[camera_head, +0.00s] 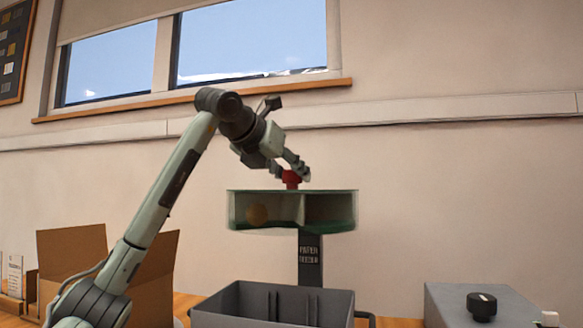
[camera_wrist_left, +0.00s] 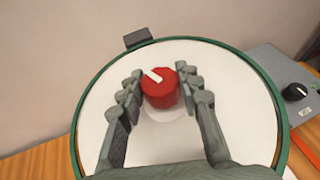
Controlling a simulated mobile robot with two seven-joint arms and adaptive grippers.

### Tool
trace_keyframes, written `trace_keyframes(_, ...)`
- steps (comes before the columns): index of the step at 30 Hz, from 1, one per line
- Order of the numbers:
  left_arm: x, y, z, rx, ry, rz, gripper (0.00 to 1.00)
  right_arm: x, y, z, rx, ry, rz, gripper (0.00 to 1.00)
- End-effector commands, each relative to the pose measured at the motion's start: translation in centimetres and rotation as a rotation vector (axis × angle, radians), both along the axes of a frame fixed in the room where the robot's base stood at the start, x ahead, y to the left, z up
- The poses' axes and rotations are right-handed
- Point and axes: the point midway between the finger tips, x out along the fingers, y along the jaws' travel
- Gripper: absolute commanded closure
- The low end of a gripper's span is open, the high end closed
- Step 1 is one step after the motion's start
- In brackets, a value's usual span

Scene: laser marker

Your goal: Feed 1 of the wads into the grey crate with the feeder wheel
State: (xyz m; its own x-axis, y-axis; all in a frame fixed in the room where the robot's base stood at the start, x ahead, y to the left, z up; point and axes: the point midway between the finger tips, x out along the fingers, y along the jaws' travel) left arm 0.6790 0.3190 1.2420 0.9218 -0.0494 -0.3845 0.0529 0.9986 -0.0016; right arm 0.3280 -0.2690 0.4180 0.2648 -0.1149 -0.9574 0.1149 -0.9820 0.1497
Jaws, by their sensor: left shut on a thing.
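The feeder wheel (camera_head: 345,210) is a round, green-edged clear drum on a dark post (camera_head: 310,258), split by upright walls. A tan wad (camera_head: 257,215) shows in its left front compartment; I cannot tell if other compartments hold any. A red knob (camera_head: 291,180) stands on top at the centre. My left gripper (camera_head: 290,171) is shut on this knob from above. In the left wrist view its fingers flank the red knob (camera_wrist_left: 159,92), whose white pointer aims up and left. The grey crate (camera_head: 275,304) stands below the drum; its floor is hidden. My right gripper is out of view.
A cardboard box (camera_head: 72,255) stands open at the left, partly behind my left arm. A grey unit (camera_head: 470,300) with a black dial (camera_head: 482,305) stands at the right. A wall with a window is behind.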

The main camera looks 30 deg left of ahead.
Motion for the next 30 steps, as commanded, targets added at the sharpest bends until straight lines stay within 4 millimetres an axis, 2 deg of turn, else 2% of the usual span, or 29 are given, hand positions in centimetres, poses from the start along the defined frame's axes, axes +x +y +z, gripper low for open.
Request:
trace_keyframes(1, -0.1, -0.1, 0.5, 0.009, -0.002, 0.061, 1.00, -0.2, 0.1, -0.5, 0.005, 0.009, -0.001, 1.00)
trace_keyframes(6, -0.1, -0.2, 0.2, 0.004, -0.004, 0.189, 1.00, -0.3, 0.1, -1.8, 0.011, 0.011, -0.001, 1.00)
trace_keyframes(16, -0.1, -0.1, 0.1, 0.000, -0.006, 0.210, 1.00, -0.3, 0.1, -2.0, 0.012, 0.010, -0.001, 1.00)
trace_keyframes(17, -0.1, -0.1, 0.1, 0.000, -0.006, 0.210, 0.64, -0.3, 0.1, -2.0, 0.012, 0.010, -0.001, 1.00)
trace_keyframes(21, -0.1, 0.0, 0.1, 0.001, -0.005, 0.209, 0.46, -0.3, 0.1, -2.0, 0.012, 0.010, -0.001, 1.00)
trace_keyframes(22, -0.1, 0.0, 0.1, 0.001, -0.005, 0.209, 0.44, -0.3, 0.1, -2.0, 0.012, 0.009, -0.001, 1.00)
trace_keyframes(30, -0.1, 0.0, 0.1, 0.002, -0.003, 0.209, 0.44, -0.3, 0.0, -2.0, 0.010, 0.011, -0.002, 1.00)
